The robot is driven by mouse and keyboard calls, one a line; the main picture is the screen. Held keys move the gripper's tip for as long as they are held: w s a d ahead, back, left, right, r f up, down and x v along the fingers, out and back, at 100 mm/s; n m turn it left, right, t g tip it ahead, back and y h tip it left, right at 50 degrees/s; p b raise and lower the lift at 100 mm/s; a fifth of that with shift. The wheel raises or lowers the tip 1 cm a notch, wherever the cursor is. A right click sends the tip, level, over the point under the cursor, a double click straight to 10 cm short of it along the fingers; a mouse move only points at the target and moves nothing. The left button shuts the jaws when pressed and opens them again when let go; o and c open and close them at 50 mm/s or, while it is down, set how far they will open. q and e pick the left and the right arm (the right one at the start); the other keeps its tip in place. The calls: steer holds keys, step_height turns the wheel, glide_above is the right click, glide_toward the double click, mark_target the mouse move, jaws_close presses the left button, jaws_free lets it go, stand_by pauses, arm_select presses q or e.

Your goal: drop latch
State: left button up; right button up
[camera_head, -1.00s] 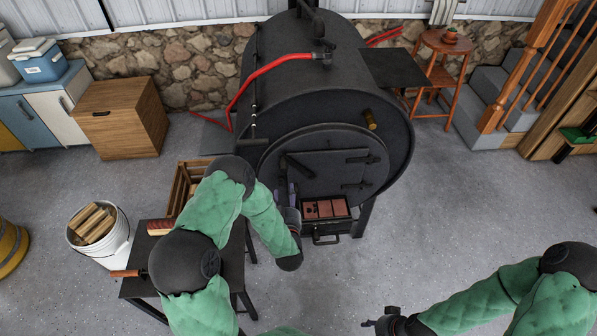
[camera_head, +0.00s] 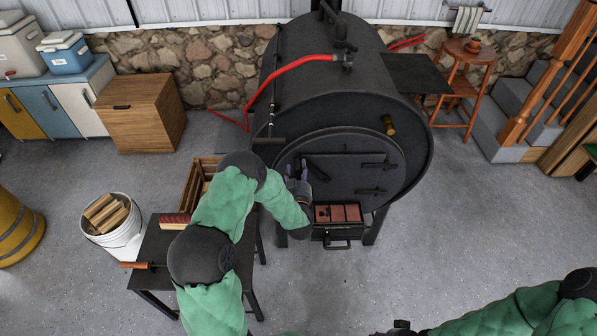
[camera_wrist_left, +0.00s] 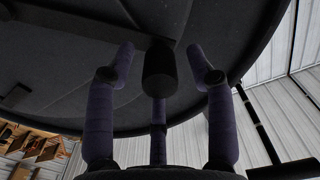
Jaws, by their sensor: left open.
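In the left wrist view my left gripper (camera_wrist_left: 166,52) is open, with purple fingers on both sides of the knob and one below. I cannot tell whether a finger touches it. My right gripper (camera_head: 402,326) shows only partly at the bottom edge.
An open ash drawer with bricks (camera_head: 338,213) sits under the door. A dark side table (camera_head: 160,262) with a brush stands at the left, beside a white bucket of firewood (camera_head: 122,238). A wooden crate (camera_head: 190,185) is behind my left arm.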

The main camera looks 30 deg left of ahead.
arm_select(q)
jaws_close()
steer(key=shift+a+f, duration=0.1)
arm_select(e)
steer(key=shift+f, duration=0.1)
